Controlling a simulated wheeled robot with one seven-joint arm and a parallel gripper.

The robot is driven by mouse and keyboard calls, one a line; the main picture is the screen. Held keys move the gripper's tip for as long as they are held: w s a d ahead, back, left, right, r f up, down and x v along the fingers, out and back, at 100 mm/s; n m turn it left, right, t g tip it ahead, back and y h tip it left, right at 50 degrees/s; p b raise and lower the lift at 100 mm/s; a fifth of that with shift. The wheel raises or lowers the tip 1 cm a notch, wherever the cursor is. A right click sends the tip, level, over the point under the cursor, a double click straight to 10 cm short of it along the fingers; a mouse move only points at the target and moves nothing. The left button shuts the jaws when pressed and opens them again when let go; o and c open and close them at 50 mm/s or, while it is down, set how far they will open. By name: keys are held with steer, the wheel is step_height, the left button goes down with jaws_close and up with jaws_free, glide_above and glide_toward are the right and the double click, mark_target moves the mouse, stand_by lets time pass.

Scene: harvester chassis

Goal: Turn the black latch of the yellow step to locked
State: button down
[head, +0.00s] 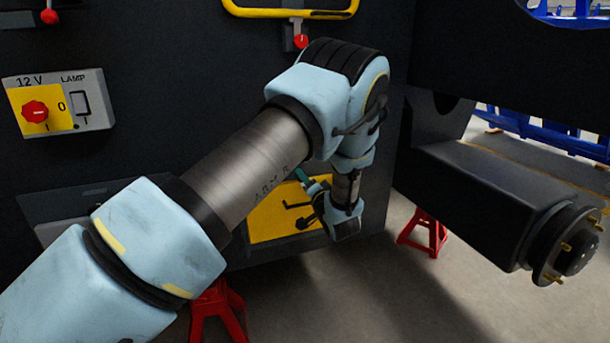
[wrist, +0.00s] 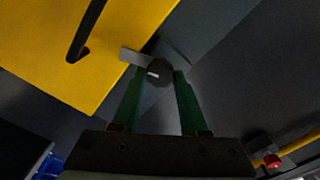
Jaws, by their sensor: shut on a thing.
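The yellow step (wrist: 105,70) fills the upper left of the wrist view, with a bent black handle (wrist: 82,38) on its face. In the head view the step (head: 265,222) shows low on the dark panel, partly behind my arm. The black latch (wrist: 160,70) is a small dark knob near the step's edge, with grey flat pieces on either side. My gripper (wrist: 156,80) has its two green fingers closed around the latch, one on each side. I cannot tell from the views whether the latch points to locked. In the head view my arm hides the latch.
A switch panel (head: 60,103) with a red knob is at left on the dark wall. A yellow rail (head: 290,12) is above. A dark axle beam (head: 490,195) juts out at right. Red stands (head: 424,232) are on the floor, with open floor between.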

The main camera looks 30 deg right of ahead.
steer(key=shift+f+m+p, duration=0.1)
steer(key=shift+m+p, duration=0.6)
steer(key=shift+m, duration=1.2)
steer(key=shift+c, duration=2.2)
jaws_free()
steer(key=s+a+b, duration=0.1)
steer(key=s, duration=0.9)
steer(key=shift+s+a, duration=0.15)
steer(key=shift+s, duration=0.25)
